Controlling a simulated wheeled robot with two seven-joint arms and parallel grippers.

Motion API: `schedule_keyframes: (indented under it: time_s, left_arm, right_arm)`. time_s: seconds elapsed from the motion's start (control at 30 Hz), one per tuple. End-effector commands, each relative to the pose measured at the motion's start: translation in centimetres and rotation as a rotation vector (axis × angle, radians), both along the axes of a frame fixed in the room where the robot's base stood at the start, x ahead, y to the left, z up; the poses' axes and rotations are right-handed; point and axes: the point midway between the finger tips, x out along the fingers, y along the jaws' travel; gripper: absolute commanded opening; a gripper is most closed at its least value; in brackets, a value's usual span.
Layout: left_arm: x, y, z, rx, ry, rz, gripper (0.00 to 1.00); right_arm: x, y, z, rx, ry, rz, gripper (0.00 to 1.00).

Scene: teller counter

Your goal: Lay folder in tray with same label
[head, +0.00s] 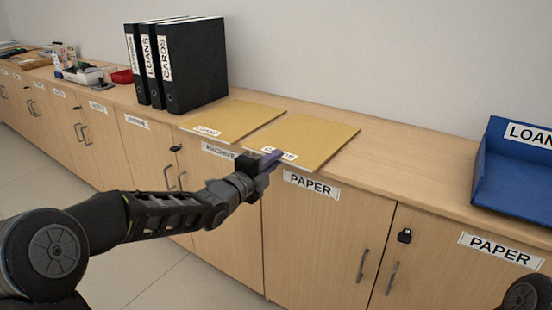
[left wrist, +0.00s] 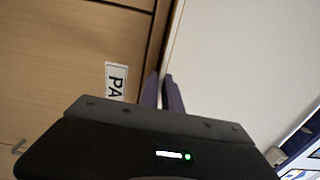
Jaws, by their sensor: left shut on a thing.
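Two yellow-tan folders lie side by side on the wooden counter, the left folder (head: 235,118) and the right folder (head: 310,138). The left folder's label is small and seems to read LOANS. The right folder's label is partly hidden by my gripper; only its end, like "DS", shows. My left gripper (head: 272,160) is shut on the right folder's front edge at the counter's front. Its fingers (left wrist: 163,92) also show in the left wrist view, against a pale surface. A blue tray (head: 500,185) labelled LOANS stands at the right. My right gripper is out of view.
Black binders (head: 195,65) stand upright behind and left of the folders. A red box (head: 122,77) and small items lie farther left. Bare counter (head: 400,160) lies between the right folder and the blue tray. Cabinet doors labelled PAPER (head: 312,185) are below.

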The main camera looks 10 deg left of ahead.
Motion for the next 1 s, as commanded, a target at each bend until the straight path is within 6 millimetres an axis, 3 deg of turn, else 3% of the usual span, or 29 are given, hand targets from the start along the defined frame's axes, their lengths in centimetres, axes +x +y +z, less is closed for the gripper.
schedule_keyframes:
  time_s: [0.17,0.37,0.7,1.0]
  left_arm:
    - [0.0,0.0,0.5,-0.001,-0.005,-0.001,0.00]
    - [0.0,0.0,2.7,-0.001,-0.005,0.000,0.00]
    - [-0.1,0.0,2.7,0.000,-0.003,0.000,0.00]
    - [-3.2,1.4,4.0,0.000,-0.004,0.002,0.00]
  right_arm:
    - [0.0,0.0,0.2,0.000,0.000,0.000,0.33]
    - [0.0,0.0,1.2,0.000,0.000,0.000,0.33]
    - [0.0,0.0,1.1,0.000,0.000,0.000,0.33]
    - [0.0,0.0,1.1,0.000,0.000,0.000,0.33]
